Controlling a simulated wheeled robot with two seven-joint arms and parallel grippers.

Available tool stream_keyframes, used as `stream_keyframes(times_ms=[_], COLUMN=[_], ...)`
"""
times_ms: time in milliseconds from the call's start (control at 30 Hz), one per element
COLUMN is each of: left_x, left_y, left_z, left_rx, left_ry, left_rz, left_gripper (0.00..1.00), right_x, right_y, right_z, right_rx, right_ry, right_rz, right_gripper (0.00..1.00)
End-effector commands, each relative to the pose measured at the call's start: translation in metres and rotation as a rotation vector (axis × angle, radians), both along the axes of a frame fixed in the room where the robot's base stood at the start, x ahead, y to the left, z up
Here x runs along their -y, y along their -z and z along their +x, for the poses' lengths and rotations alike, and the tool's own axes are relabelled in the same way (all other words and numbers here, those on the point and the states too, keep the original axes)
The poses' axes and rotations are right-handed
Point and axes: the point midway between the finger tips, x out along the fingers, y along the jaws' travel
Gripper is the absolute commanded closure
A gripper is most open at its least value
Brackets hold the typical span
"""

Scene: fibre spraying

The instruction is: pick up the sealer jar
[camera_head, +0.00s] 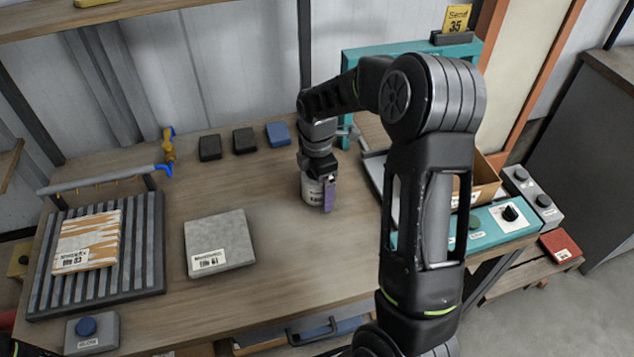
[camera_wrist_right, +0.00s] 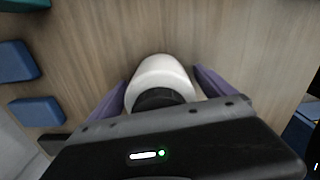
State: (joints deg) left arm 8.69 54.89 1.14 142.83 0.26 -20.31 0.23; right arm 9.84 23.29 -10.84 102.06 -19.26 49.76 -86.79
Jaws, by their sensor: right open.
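The sealer jar (camera_head: 311,190) is a small pale jar with a label, standing on the wooden table near the middle of the head view. My right gripper (camera_head: 322,190) is over it, with a purple finger in front of the jar. In the right wrist view the white jar (camera_wrist_right: 163,80) with a dark top lies between the two purple fingers of the gripper (camera_wrist_right: 160,88). The fingers are open, with a gap visible on the right side; contact on the left is unclear. My left gripper is not in view.
Two black blocks and a blue block (camera_head: 278,133) sit at the back of the table. A grey slab (camera_head: 219,242) lies left of the jar. A ribbed rack (camera_head: 149,258) holds a patterned panel (camera_head: 87,242). A teal machine (camera_head: 498,217) and a cardboard box (camera_head: 484,181) stand right.

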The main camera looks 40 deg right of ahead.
Motion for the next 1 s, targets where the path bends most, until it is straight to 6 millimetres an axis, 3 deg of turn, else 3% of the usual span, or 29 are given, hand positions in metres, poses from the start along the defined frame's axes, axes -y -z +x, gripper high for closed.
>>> stream_keyframes(times_ms=[133,1000], left_x=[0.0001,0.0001], left_y=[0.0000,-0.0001], left_z=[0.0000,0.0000], left_rx=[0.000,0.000], left_ry=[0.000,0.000], left_rz=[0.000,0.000], left_gripper=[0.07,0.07], right_x=[0.0000,0.0000], right_y=[-0.0003,-0.0003], right_z=[0.0001,0.0001], right_rx=[0.000,0.000], right_ry=[0.000,0.000], right_rz=[0.000,0.000], right_gripper=[0.07,0.78])
